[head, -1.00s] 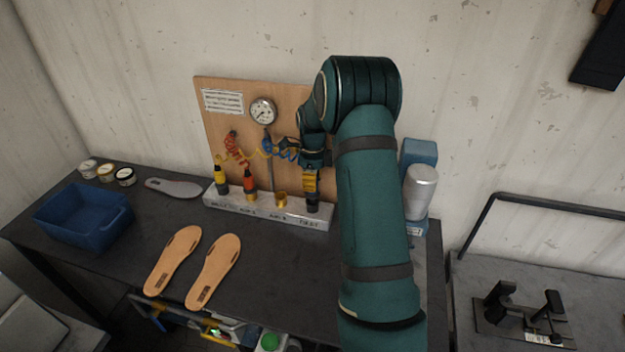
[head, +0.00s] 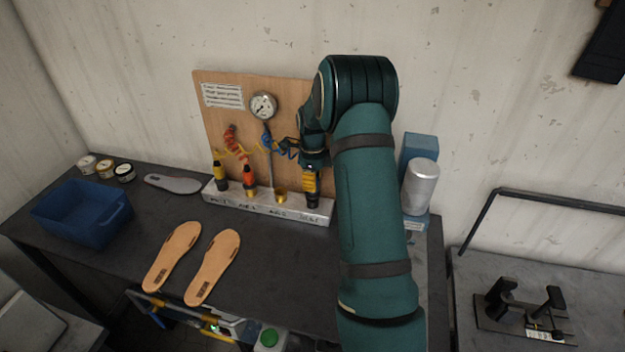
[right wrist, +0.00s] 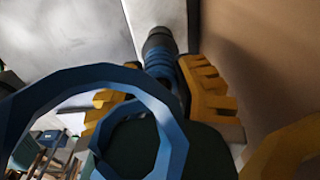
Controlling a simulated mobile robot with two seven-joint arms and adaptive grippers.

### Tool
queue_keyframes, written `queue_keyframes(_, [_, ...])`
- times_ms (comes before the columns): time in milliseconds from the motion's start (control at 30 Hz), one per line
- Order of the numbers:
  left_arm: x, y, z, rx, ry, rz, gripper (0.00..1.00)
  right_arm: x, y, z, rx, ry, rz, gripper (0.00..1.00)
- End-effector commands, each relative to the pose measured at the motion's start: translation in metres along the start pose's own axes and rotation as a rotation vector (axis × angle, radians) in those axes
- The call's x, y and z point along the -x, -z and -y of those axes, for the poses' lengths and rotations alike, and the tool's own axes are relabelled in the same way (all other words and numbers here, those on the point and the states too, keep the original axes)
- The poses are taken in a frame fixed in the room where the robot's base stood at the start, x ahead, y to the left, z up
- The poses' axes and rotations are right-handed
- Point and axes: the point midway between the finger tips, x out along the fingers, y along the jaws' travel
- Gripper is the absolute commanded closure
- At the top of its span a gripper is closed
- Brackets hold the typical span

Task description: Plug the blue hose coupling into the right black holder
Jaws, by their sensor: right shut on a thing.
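My right gripper (head: 311,188) has yellow fingers and is shut on the blue hose coupling (right wrist: 163,65), which shows between the fingers in the right wrist view. The blue coiled hose (head: 287,148) runs from the board to the gripper, and its loops (right wrist: 90,85) cover much of the wrist view. The gripper points down at the right black holder (head: 312,202) at the right end of the grey block (head: 265,207). I cannot tell how deep the coupling sits in it, as fingers and hose hide the joint. My left gripper is not in view.
A yellow coupling (head: 218,174) and a red coupling (head: 249,178) stand left in the block, beside a gold holder (head: 281,196). The wooden board (head: 220,120) rises close behind. A silver canister (head: 420,185) stands right of my arm. Two tan insoles (head: 212,267) lie in front.

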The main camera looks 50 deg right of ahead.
Motion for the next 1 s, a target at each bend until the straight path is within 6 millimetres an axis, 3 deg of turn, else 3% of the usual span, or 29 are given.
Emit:
queue_keyframes(533, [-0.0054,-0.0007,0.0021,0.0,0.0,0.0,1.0,-0.0104,0.0,0.0001,0.0,0.0,0.0,0.95])
queue_keyframes(567, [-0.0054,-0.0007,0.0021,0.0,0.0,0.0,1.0,-0.0104,0.0,0.0001,0.0,0.0,0.0,0.64])
queue_keyframes(633, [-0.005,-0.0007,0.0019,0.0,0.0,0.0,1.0,-0.0099,0.0,0.0001,0.0,0.0,0.0,0.4])
queue_keyframes(1000, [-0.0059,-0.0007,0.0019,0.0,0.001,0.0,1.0,-0.0099,0.0001,0.0,0.0,0.0,0.0,0.39])
